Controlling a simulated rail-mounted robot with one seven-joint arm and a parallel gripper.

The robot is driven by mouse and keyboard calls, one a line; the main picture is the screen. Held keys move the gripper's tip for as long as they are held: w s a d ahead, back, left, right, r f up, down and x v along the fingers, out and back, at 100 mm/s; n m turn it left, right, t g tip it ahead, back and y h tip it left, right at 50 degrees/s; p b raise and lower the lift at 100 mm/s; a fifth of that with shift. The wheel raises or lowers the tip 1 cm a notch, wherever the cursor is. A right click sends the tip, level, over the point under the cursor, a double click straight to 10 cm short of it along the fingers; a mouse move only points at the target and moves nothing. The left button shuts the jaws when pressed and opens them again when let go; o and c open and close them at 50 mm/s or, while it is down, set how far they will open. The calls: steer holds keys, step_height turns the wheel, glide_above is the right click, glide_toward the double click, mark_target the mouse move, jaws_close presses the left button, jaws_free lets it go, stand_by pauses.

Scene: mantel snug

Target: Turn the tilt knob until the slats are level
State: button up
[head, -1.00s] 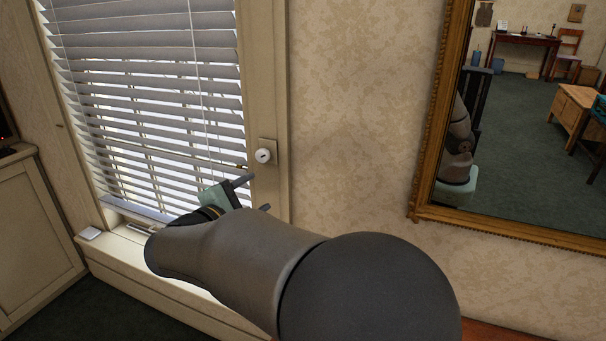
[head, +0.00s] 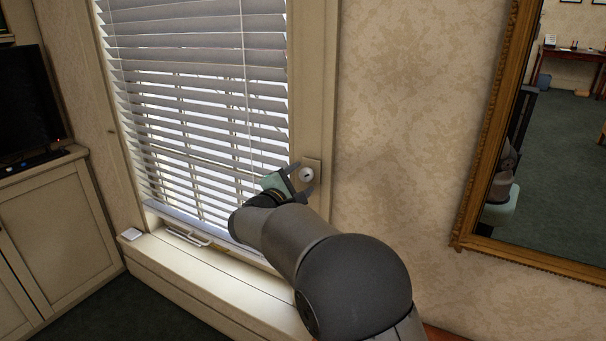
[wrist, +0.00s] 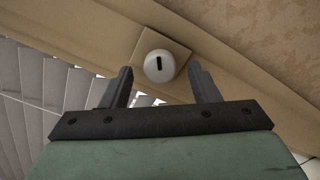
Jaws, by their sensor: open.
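The tilt knob (head: 306,174) is a round white knob on a square tan plate on the window's right frame. In the wrist view the knob (wrist: 159,66) shows a dark slot mark standing close to upright. My gripper (head: 301,180) is open, with one finger above and one below the knob in the head view. In the wrist view the gripper (wrist: 160,84) has its fingers to either side of the knob, with gaps on both sides; I cannot tell if the tips reach around it. The blind slats (head: 195,105) are tilted, with bright gaps between them.
A gold-framed mirror (head: 492,130) hangs on the wall to the right. A cabinet (head: 65,235) with a dark screen (head: 25,105) stands at the left.

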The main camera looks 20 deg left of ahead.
steer(key=shift+w+d, duration=0.15)
steer(key=shift+w, duration=0.8)
steer(key=shift+c, duration=0.3)
steer(key=c, duration=0.9)
